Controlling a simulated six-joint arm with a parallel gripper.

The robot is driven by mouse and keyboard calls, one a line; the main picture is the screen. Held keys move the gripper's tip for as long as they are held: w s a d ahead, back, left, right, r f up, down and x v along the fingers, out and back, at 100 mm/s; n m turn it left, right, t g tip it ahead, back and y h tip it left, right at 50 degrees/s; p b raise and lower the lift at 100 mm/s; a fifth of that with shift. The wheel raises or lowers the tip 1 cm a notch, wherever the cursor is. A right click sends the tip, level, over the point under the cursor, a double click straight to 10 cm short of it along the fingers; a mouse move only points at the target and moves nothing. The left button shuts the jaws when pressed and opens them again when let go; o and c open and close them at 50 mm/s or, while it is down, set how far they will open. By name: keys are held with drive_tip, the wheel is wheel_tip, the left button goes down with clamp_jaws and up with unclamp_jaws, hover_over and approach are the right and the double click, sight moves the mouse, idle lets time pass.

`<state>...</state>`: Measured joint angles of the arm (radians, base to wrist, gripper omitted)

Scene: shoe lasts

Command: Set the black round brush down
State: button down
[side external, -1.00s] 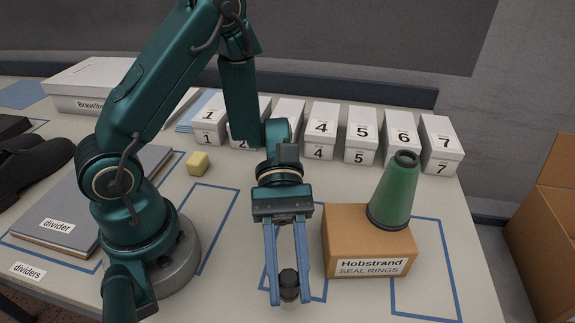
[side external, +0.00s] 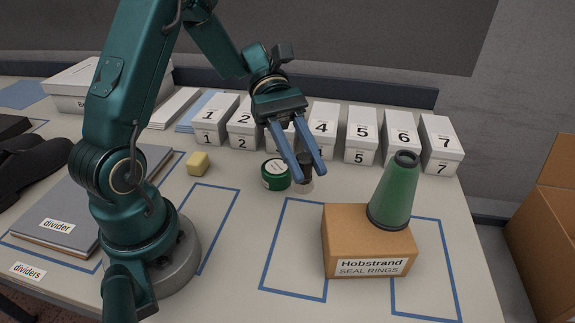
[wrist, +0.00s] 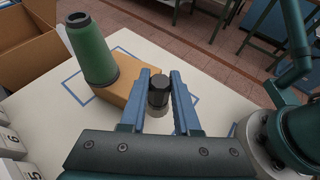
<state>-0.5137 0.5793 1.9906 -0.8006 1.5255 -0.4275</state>
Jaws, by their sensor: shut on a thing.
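The black round brush (side external: 305,172) is between the fingertips of my gripper (side external: 306,174), which is shut on it. In the wrist view the brush (wrist: 158,89) shows a dark round top with a paler lower part, held between the blue fingers (wrist: 158,95). In the side view it is just right of a green round tin (side external: 275,175), in front of the numbered boxes. The fingers partly hide the brush. I cannot tell whether its lower end touches the table.
A brown Hobstrand box (side external: 368,242) with a green cone (side external: 394,192) on it stands at the front right. White numbered boxes (side external: 361,143) line the back. A yellow block (side external: 197,163) sits to the left. The blue-outlined rectangle (side external: 297,243) left of the brown box is empty.

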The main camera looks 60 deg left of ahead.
drive_tip(key=w+a+n+t+y, duration=0.2)
drive_tip(key=w+a+n+t, duration=0.3)
drive_tip(key=a+t, duration=0.15)
drive_tip(key=w+a+n+t+y, duration=0.2)
drive_tip(key=w+a+n+t, duration=0.3)
drive_tip(key=a, duration=0.3)
drive_tip(key=shift+n, duration=0.4)
drive_tip(key=w+d+f, duration=0.1)
drive_tip(key=d+f, duration=0.1)
drive_tip(key=d, duration=0.1)
drive_tip(key=w+d+f, duration=0.2)
drive_tip(key=d, duration=0.1)
drive_tip(key=w+d+f, duration=0.1)
drive_tip(key=d+f, duration=0.1)
drive_tip(key=d, duration=0.2)
drive_tip(key=shift+w+f, duration=0.15)
drive_tip(key=shift+f, duration=1.95)
drive_tip(key=shift+f, duration=0.1)
drive_tip(key=c, duration=0.6)
unclamp_jaws()
drive_tip(key=shift+c, duration=0.2)
